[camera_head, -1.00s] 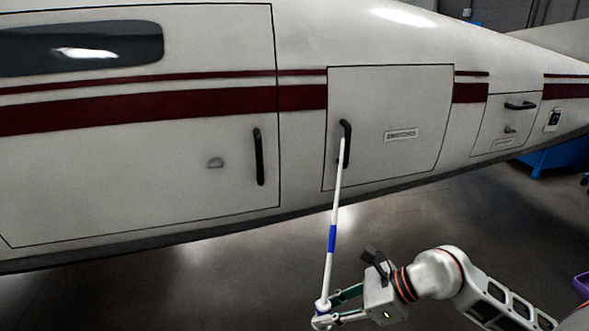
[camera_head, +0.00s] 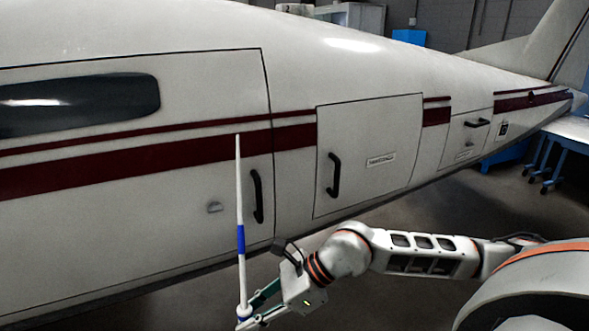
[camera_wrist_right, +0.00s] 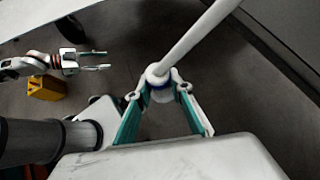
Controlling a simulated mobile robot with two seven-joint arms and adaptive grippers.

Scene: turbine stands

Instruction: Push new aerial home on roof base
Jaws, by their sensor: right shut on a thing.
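The new aerial (camera_head: 239,195) is a thin white rod with a blue band and a thicker white foot, standing nearly upright in front of the aircraft's side. My right gripper (camera_head: 244,318) is shut on its foot, low in the head view. In the right wrist view the fingers (camera_wrist_right: 163,95) close on both sides of the aerial's foot, and the rod (camera_wrist_right: 200,32) slants away to the upper right. My left gripper (camera_wrist_right: 98,60) shows only in the right wrist view, with its fingers apart and nothing between them. I cannot make out the roof base.
The white aircraft (camera_head: 80,230) with dark red stripes fills the head view. Its hatch (camera_head: 375,130) and black handles face me. A blue-legged table (camera_head: 568,135) stands at the far right. A yellow box (camera_wrist_right: 46,88) is on the floor near my left arm.

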